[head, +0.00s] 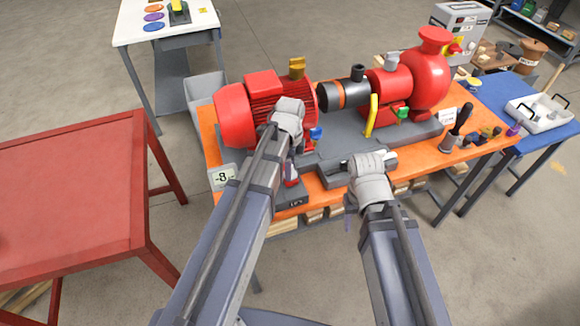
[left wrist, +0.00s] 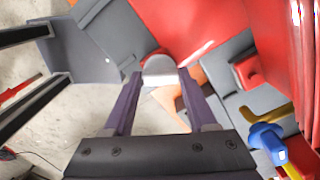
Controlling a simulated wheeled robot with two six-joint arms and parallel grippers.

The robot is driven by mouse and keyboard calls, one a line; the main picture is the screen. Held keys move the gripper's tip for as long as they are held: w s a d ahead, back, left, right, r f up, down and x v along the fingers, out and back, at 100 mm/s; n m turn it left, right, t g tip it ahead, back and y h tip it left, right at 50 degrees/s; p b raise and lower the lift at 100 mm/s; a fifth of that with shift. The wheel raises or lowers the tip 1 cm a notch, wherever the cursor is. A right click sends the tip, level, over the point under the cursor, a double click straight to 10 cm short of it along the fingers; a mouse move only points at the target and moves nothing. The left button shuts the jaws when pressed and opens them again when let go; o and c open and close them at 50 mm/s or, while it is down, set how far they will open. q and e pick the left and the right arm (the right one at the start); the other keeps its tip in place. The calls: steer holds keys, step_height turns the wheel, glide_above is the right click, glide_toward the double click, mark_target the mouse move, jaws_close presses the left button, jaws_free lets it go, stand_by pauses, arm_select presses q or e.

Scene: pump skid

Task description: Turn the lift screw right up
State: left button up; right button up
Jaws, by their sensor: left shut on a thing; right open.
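My left gripper (head: 291,176) is lowered beside the red motor (head: 265,100), at the front left of the orange bench. In the left wrist view its two purple fingers (left wrist: 160,80) close on a rounded silver-grey piece, which I take to be the lift screw (left wrist: 160,68). In the head view the screw is largely hidden by my gripper and arm, above a dark block (head: 297,202) with a small white label. A display (head: 223,177) at the bench's left end reads "-8". My right gripper (head: 350,203) is open at the bench's front edge, partly hidden by its own wrist.
A blue knob (head: 316,133) stands close to the right of my left gripper; it also shows in the left wrist view (left wrist: 267,138). A yellow lever (head: 371,116) and red pump (head: 428,75) are further right. A red table (head: 70,190) stands left, with clear floor between.

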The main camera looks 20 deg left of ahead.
stand_by(0.4)
arm_select(q)
steer(key=o, duration=1.4)
steer(key=shift+c, duration=0.2)
steer(key=shift+r, duration=0.1)
step_height(320, 180, up, 8)
steer(key=p, duration=0.8)
steer(key=shift+f, duration=0.2)
